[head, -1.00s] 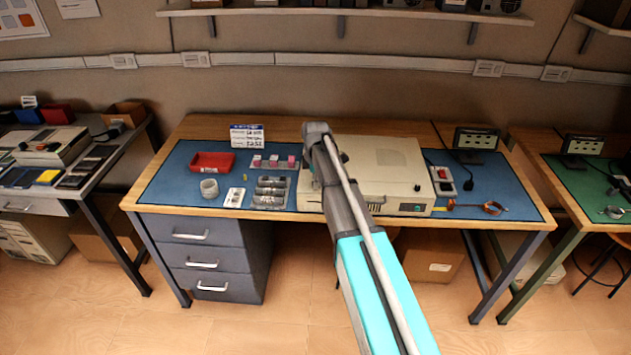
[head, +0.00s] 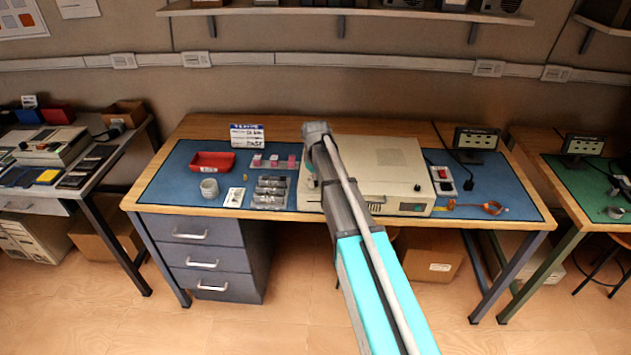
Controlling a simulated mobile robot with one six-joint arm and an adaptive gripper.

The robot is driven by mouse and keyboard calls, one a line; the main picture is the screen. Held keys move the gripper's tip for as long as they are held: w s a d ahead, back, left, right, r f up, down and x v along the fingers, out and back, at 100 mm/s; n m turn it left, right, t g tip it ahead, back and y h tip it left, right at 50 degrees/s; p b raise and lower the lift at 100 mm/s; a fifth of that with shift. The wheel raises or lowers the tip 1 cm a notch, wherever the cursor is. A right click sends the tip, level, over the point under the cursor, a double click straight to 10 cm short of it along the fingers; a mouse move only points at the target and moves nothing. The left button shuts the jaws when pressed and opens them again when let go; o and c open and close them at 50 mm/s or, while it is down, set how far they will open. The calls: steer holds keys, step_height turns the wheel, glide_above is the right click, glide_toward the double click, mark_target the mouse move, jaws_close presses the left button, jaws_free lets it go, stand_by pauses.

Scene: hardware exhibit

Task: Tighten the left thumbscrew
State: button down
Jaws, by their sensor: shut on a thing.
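The beige computer case (head: 385,165) lies flat on the blue mat of the middle bench. My arm reaches over its left part. My gripper (head: 309,177) is partly visible at the left end of the case, pointing down beside it, mostly hidden behind my arm. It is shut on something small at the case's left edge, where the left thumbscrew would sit. The thumbscrew itself is hidden, so I cannot see how far in it is.
Left of the case are a red tray (head: 212,162), a white cup (head: 209,188), a clear parts organizer (head: 271,191) and a sign (head: 247,134). On the right are a power strip (head: 442,180), a wrist strap (head: 490,208) and a small display (head: 476,139).

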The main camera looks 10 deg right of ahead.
steer(key=m, duration=0.4)
steer(key=shift+m, duration=0.3)
steer(key=m, duration=0.3)
steer(key=shift+m, duration=0.4)
steer(key=m, duration=0.4)
steer(key=shift+a, duration=0.1)
steer(key=shift+m, duration=2.1)
steer(key=c, duration=0.5)
jaws_free()
steer(key=shift+n, duration=0.3)
